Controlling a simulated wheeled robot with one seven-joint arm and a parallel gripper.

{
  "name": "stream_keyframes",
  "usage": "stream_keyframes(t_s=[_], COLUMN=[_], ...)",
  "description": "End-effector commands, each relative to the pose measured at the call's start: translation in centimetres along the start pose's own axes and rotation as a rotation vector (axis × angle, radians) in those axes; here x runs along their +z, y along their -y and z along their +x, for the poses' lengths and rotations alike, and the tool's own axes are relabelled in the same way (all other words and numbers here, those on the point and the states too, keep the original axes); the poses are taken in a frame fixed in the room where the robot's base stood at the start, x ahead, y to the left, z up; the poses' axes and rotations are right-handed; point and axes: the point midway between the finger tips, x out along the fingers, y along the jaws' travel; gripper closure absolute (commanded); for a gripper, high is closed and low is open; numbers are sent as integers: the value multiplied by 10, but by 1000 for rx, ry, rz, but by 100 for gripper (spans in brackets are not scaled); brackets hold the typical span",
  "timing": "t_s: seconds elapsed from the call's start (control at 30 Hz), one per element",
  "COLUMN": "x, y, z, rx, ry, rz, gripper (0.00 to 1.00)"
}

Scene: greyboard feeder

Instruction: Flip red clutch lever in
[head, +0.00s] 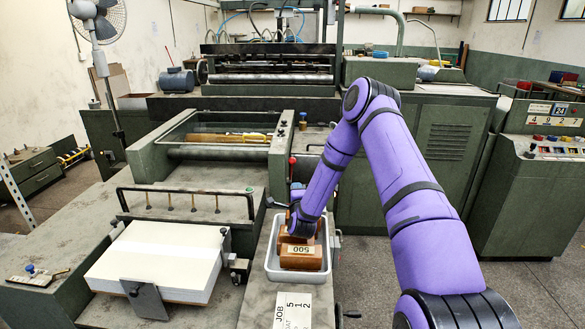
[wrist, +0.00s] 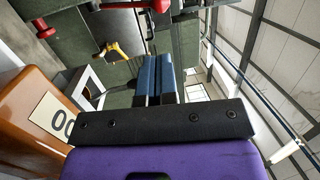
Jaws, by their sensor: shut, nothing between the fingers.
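A small red-knobbed lever (head: 292,160) stands upright on the green machine, just beyond the far end of my arm in the head view. The wrist view shows a red knob (wrist: 46,32) at upper left and a larger red part (wrist: 150,5) at the top edge; I cannot tell which is the clutch lever. My gripper (wrist: 157,60) has its blue fingers together, empty, pointing toward the green machine, apart from both red parts.
A yellow handle (wrist: 112,48) lies ahead. A white paper stack (head: 155,255) is at left.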

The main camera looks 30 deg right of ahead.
Motion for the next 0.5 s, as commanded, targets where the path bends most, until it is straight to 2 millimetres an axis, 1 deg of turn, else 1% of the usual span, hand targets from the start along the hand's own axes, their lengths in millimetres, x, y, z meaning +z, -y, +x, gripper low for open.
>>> stream_keyframes(t_s=[0.13, 0.27, 0.5], x=[0, 0, 0], y=[0, 0, 0], z=[4, 18, 61], rx=[0, -1, -2], ry=[0, -1, -1], rz=[-1, -1, -1], gripper=[100, 100, 100])
